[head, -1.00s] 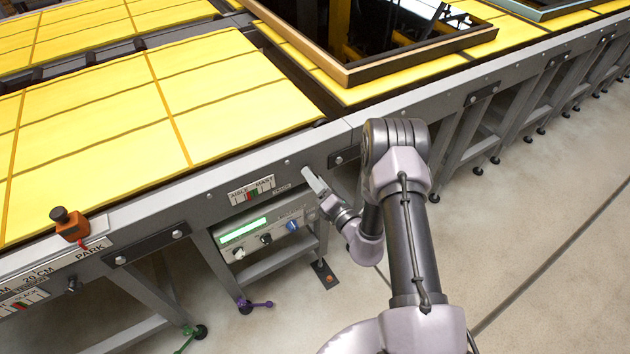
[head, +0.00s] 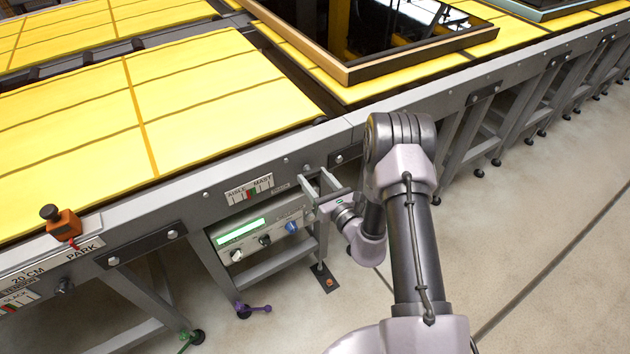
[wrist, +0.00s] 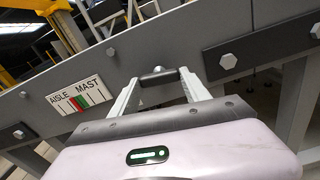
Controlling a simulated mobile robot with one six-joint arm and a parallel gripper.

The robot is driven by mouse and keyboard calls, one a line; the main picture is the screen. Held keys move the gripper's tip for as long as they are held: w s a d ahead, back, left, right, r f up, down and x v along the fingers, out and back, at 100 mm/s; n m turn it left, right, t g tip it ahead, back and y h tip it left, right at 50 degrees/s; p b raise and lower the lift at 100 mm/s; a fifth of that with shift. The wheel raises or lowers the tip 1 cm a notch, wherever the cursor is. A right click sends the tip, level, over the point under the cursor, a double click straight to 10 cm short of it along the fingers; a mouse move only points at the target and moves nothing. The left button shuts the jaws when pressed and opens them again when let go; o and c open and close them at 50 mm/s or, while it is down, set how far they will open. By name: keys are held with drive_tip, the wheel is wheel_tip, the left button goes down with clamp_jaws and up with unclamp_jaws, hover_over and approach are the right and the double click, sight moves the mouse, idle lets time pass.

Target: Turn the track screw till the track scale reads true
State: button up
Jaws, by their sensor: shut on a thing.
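The track scale (head: 249,189) is a white plate marked AISLE and MAST on the grey frame rail, left of my gripper. It also shows in the wrist view (wrist: 82,97), with a red mark close against the left, AISLE side of a green band. My gripper (head: 318,180) is at the rail, right of the scale. In the wrist view its two fingers (wrist: 158,78) are shut on a dark rounded piece, seemingly the track screw (wrist: 158,74). The fingers hide part of it.
A control box (head: 262,236) with a green display and knobs sits below the rail. An orange block with a black button (head: 62,222) stands at left. Yellow panels (head: 200,95) and a framed dark pane lie above. Bolted dark plates flank the rail section.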

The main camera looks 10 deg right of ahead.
drive_tip(key=shift+f+n, duration=0.1)
drive_tip(key=shift+n, duration=0.5)
drive_tip(key=o, duration=1.4)
drive_tip(key=p+v, duration=0.1)
drive_tip(key=v, duration=1.6)
drive_tip(key=shift+s+p, duration=0.25)
drive_tip(key=shift+p, duration=0.1)
